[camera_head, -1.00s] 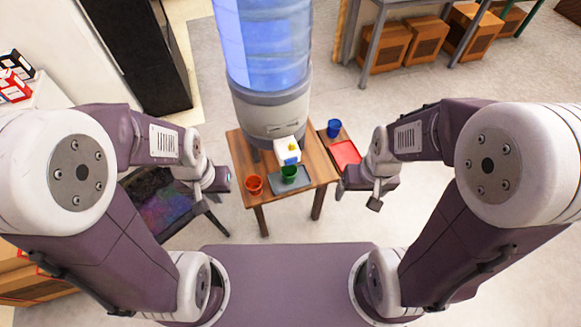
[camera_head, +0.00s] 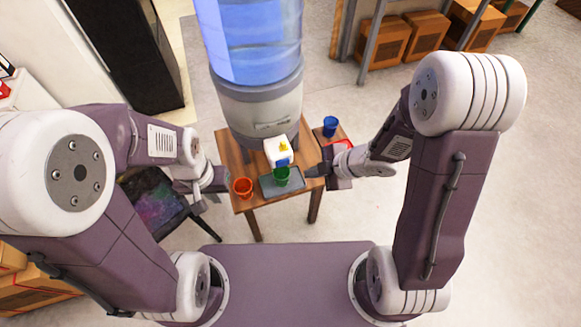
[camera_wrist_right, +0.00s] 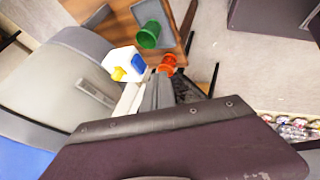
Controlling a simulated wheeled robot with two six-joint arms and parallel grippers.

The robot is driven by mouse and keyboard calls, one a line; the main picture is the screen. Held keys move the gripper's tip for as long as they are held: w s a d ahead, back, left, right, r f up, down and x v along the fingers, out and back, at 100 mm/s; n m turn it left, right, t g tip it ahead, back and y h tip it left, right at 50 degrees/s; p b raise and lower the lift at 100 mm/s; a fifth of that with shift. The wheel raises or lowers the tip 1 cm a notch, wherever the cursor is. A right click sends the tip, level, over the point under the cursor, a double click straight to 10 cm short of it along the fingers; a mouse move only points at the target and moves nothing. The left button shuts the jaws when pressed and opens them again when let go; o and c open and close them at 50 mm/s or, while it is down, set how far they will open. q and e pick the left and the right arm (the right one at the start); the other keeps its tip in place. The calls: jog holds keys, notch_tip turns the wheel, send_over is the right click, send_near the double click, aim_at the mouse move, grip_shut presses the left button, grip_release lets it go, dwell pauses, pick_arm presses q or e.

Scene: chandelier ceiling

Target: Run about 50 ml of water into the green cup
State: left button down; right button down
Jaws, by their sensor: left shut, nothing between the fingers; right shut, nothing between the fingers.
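The green cup (camera_head: 282,176) stands on the grey drip tray (camera_head: 267,188) below the white tap block (camera_head: 277,150), which has a yellow part and a blue part. In the right wrist view the green cup (camera_wrist_right: 149,37) is at the top, above the tap block (camera_wrist_right: 121,64). The water dispenser (camera_head: 262,107) carries a large blue bottle. My right gripper (camera_head: 312,171) is shut and empty, just right of the tap block and cup, apart from the cup. In its wrist view the fingertips (camera_wrist_right: 158,80) point toward the tap area. My left gripper (camera_head: 223,180) is shut and empty, left of the table.
An orange-red cup (camera_head: 243,187) stands on the wooden table (camera_head: 232,160) left of the tray. A blue cup (camera_head: 330,126) stands behind my right gripper, near a red mat (camera_head: 345,143) partly hidden by my arm. Cardboard boxes (camera_head: 383,45) line the back.

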aim_at(283, 162)
jog(key=shift+s+r, duration=0.1)
jog(key=w+a+f+b, duration=0.3)
jog(key=w+a+f, duration=0.3)
jog(key=w+f, duration=0.1)
jog(key=shift+w+f, duration=0.15)
jog(key=shift+f, duration=0.35)
jog(key=shift+a, duration=0.1)
